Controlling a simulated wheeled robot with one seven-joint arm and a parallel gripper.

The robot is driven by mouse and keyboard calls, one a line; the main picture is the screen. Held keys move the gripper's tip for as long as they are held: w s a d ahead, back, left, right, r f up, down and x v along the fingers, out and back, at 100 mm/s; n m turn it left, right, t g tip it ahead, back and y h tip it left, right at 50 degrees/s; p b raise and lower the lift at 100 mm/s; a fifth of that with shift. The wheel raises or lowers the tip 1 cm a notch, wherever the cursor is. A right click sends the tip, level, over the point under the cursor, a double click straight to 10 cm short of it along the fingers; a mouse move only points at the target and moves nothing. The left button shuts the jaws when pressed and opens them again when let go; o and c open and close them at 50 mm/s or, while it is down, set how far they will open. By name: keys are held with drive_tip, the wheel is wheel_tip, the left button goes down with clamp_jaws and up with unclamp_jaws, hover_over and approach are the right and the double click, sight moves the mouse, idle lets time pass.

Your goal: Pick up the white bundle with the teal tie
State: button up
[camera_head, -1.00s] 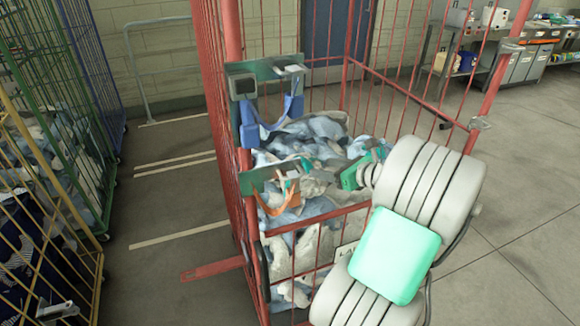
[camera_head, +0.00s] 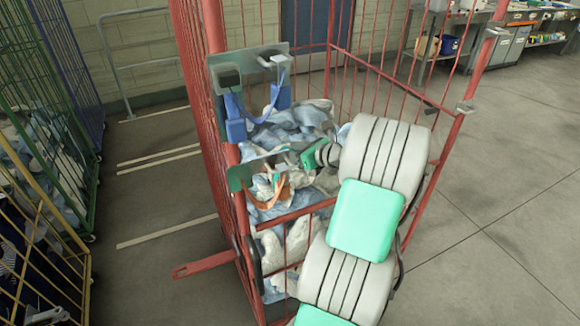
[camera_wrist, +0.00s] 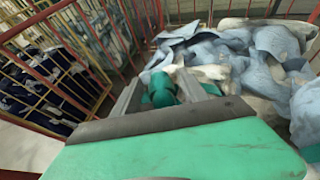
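My gripper (camera_wrist: 158,88) is inside the red cage cart, low over the pile near its left side. In the wrist view its two grey fingers stand apart, with a rounded teal piece (camera_wrist: 160,93) showing between them. White cloth (camera_wrist: 207,72) lies just beyond the fingertips. I cannot tell whether the teal piece is the tie of the white bundle, or whether the fingers touch it. In the head view my arm hides part of the pile, and the bundle is not clear there.
The red cage cart (camera_head: 212,110) holds a heap of blue and white cloth bundles (camera_head: 290,125). Other cages (camera_head: 45,215) stand left. Floor at right is clear.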

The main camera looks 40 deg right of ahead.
clamp_jaws()
idle(0.3)
idle(0.9)
